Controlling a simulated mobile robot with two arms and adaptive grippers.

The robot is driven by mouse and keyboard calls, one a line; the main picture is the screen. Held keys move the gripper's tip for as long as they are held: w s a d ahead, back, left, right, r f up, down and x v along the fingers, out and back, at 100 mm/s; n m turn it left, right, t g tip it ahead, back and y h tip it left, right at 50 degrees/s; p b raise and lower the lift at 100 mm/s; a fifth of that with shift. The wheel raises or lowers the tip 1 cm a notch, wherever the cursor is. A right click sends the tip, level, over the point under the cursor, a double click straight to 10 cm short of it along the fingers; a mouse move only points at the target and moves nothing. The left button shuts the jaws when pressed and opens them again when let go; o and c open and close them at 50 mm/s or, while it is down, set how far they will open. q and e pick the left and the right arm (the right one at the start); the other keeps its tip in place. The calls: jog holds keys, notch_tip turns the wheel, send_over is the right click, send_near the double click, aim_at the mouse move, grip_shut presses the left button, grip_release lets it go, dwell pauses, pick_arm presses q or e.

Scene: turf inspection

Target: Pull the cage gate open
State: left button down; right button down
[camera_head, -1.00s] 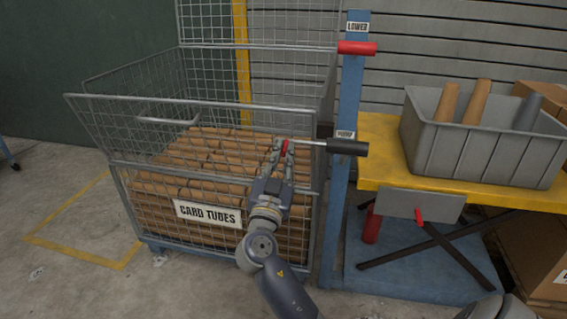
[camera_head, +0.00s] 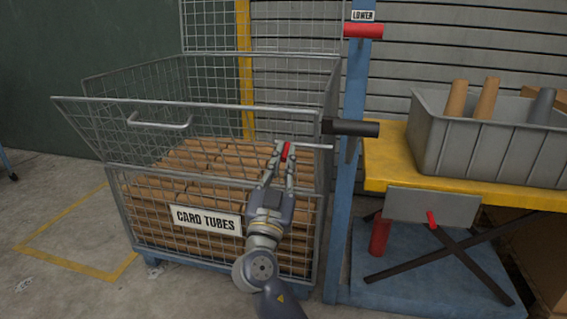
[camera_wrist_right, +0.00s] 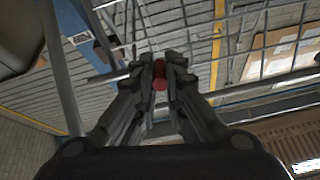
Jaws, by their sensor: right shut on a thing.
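The wire cage holds brown card tubes (camera_head: 190,155) and bears a "CARD TUBES" sign (camera_head: 206,220). Its upper front gate (camera_head: 220,107) leans outward, with a U-shaped handle (camera_head: 160,122) on its left half. My right gripper (camera_head: 284,153) is in front of the gate's right part, shut on a thin metal rod with a red section (camera_head: 287,150). The red section also shows between the fingertips in the right wrist view (camera_wrist_right: 160,80). The rod's right end lies below and apart from a black grip (camera_head: 350,128) in the picture. My left gripper is out of view.
A blue post (camera_head: 345,210) with a red grip (camera_head: 363,31) and "LOWER" label stands right of the cage. A yellow bench (camera_head: 390,165) bears a grey bin (camera_head: 480,150) of tubes.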

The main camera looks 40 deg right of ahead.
jog(key=shift+d+f, duration=0.1)
jog(key=shift+f, duration=0.1)
jog(key=c, duration=1.6)
grip_release()
jog(key=v, duration=1.2)
jog(key=shift+r, duration=0.1)
jog(key=shift+c, duration=0.6)
